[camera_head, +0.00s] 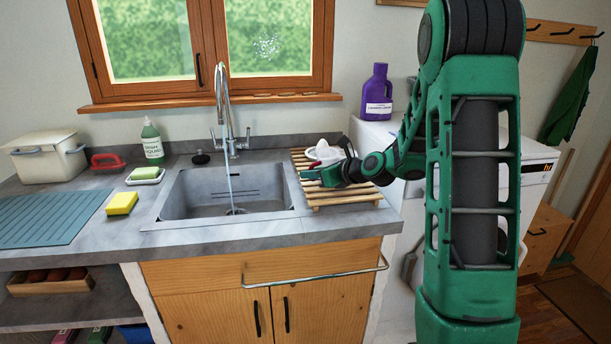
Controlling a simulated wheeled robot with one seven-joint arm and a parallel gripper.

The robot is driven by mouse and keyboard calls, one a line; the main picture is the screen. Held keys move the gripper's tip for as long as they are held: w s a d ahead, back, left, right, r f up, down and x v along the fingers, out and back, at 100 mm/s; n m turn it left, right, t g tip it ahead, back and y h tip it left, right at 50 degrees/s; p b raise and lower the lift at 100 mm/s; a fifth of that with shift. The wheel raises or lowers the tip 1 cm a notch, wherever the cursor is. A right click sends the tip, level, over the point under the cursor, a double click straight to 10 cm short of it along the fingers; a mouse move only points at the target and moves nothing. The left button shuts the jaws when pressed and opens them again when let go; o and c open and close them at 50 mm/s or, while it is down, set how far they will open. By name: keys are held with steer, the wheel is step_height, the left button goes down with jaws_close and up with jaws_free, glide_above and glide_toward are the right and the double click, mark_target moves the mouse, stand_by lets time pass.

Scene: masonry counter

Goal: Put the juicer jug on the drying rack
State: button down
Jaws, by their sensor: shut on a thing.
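The white juicer jug (323,152) is at the wooden slatted drying rack (342,196), on the counter right of the sink. My gripper (318,172) reaches in from the right, low over the rack, and is shut on the jug. The gripper and wrist hide part of the jug, so I cannot tell whether its base touches the slats. The jug's white upper part shows above the gripper.
Water runs from the tap (224,110) into the sink (225,192) left of the rack. A purple bottle (376,93) stands on the white machine behind my wrist. A yellow sponge (122,203), soap bottle (152,142) and blue-grey mat (45,218) lie further left.

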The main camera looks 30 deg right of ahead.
steer(key=shift+f, duration=0.3)
steer(key=c, duration=1.7)
jaws_free()
steer(key=shift+c, duration=0.2)
steer(key=v, duration=1)
steer(key=shift+s+r, duration=0.15)
steer(key=shift+s, duration=0.15)
